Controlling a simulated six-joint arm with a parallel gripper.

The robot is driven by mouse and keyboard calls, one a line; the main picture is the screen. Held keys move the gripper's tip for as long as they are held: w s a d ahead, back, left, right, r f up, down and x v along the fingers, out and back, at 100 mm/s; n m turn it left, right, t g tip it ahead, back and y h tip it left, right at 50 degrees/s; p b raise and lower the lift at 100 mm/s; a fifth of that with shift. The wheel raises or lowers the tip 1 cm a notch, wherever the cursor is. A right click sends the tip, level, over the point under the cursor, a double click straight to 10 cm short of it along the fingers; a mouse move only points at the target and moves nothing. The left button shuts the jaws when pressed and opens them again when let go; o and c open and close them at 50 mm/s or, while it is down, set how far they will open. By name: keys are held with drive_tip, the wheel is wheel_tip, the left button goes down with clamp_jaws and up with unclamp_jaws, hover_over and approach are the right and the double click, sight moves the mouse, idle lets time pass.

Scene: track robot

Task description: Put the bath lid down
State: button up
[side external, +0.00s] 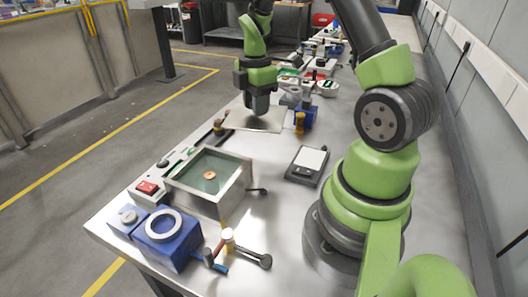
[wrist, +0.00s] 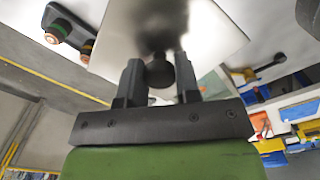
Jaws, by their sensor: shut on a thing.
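The bath lid (side external: 244,121) is a flat pale metal plate, behind the open bath in the side view. In the wrist view the lid (wrist: 222,42) fills the upper middle, with a round black knob (wrist: 160,73) between the fingers. My gripper (side external: 259,108) points down over the lid and is shut on that knob; its fingers also show in the wrist view (wrist: 159,84). The lid looks low over the bench; I cannot tell whether it touches. The bath (side external: 247,177) is an open metal box with a green inside and a small orange disc in it.
A blue device with a white ring (side external: 167,238) stands at the bench's near end. A scale (side external: 307,164) lies right of the bath. A blue block (side external: 306,115) and a yellow-brown bottle (side external: 299,124) stand close right of the lid. Bare bench lies between lid and scale.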

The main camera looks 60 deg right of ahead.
drive_tip(key=shift+s+d+f+m, duration=0.35)
drive_tip(key=shift+d+f+m, duration=0.05)
drive_tip(key=shift+d+m, duration=0.2)
drive_tip(key=shift+s+d+f+m, duration=0.35)
drive_tip(key=shift+d+m, duration=0.2)
drive_tip(key=shift+m, duration=0.05)
wheel_tip(320, 180, down, 10)
drive_tip(key=shift+r, duration=0.25)
drive_tip(key=o, duration=1)
drive_tip(key=shift+f, duration=0.1)
drive_tip(key=shift+c, duration=0.2)
